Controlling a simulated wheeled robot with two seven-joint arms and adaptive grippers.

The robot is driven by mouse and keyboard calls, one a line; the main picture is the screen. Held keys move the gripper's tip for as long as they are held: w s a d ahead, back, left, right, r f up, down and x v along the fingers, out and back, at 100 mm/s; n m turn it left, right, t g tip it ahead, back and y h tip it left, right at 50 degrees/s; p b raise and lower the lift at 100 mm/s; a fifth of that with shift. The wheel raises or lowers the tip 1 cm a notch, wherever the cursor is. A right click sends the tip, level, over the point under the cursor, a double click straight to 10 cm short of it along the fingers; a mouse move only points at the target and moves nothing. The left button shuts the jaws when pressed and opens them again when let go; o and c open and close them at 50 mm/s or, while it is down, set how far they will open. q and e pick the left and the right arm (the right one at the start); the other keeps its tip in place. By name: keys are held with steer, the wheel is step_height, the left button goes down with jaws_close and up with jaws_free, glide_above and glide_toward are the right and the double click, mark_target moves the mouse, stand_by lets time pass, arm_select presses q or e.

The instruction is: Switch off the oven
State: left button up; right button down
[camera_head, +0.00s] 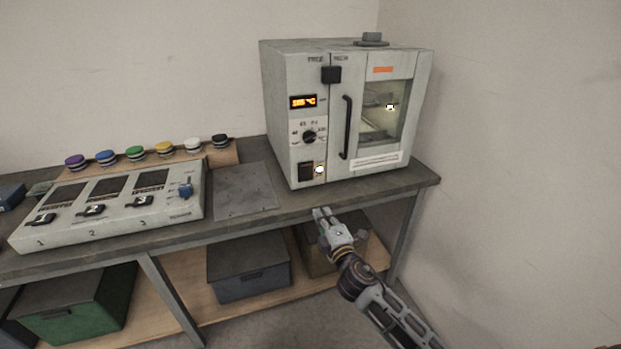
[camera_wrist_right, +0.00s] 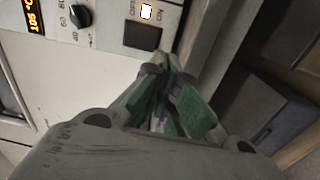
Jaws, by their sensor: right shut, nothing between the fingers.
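The oven (camera_head: 285,120) is a pale box standing on the bench at the right. Its orange display (camera_head: 303,101) is lit. Below the display are a round black dial (camera_head: 309,137), a black rocker switch (camera_head: 305,172) and a glowing white lamp (camera_head: 319,170). In the right wrist view the switch (camera_wrist_right: 143,37) and the lit lamp (camera_wrist_right: 146,11) sit just beyond the fingertips. My right gripper (camera_head: 321,212) is shut and empty, in front of the bench edge and below the switch, apart from it. Its green-padded fingers (camera_wrist_right: 168,75) show in the wrist view. My left gripper is not in view.
A grey control box (camera_head: 110,222) with several switches stands on the bench at the left, with a row of coloured knobs behind it. A bare dark plate (camera_head: 245,191) lies beside the oven. Lidded boxes (camera_head: 248,266) sit on the shelf below. A wall closes off the right.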

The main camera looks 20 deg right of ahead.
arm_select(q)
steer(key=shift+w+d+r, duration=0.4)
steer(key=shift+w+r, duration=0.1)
arm_select(e)
steer(key=shift+n+t, duration=0.4)
steer(key=shift+t, duration=0.1)
steer(key=shift+s+a+r, duration=0.1)
steer(key=shift+r, duration=1)
steer(key=shift+s+a+r, duration=0.1)
steer(key=shift+r, duration=0.95)
steer(key=shift+w, duration=0.1)
glide_toward(305, 170)
steer(key=shift+w+r, duration=0.2)
steer(key=shift+w, duration=1.35)
steer(key=shift+w+r+b, duration=0.15)
steer(key=shift+w+b, duration=0.15)
steer(key=shift+w, duration=1.65)
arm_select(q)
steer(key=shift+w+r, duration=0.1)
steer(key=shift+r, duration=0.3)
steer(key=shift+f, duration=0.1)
